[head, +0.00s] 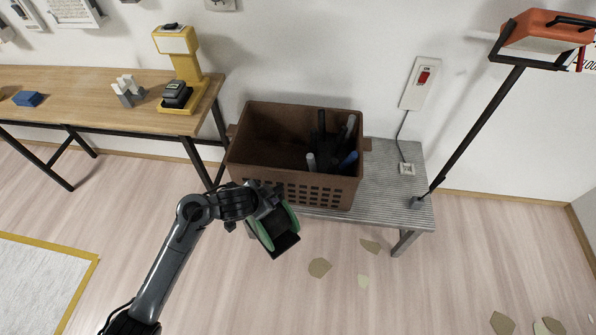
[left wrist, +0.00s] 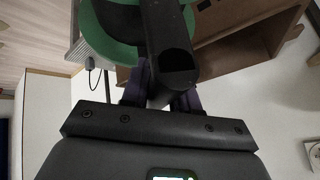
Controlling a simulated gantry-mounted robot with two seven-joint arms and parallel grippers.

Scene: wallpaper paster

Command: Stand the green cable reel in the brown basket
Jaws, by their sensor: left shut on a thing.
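The green cable reel (head: 287,222) has green side discs and a black middle, and hangs tilted in front of the brown basket's near side in the head view. My left gripper (head: 262,200) is shut on it. In the left wrist view the reel's green disc (left wrist: 107,38) and a black bar-like part (left wrist: 170,50) fill the space at the fingers (left wrist: 160,85). The brown basket (head: 262,120) stands on a grey bench, its left part open and empty. Its brown wall also shows in the left wrist view (left wrist: 235,45). My right gripper is not in view.
Several dark tools (head: 325,150) stand in the basket's right part. The grey bench (head: 395,190) has free room right of the basket. A work lamp on a pole (head: 480,120) stands further right. A wooden table (head: 90,95) with a yellow machine (head: 183,70) is at left.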

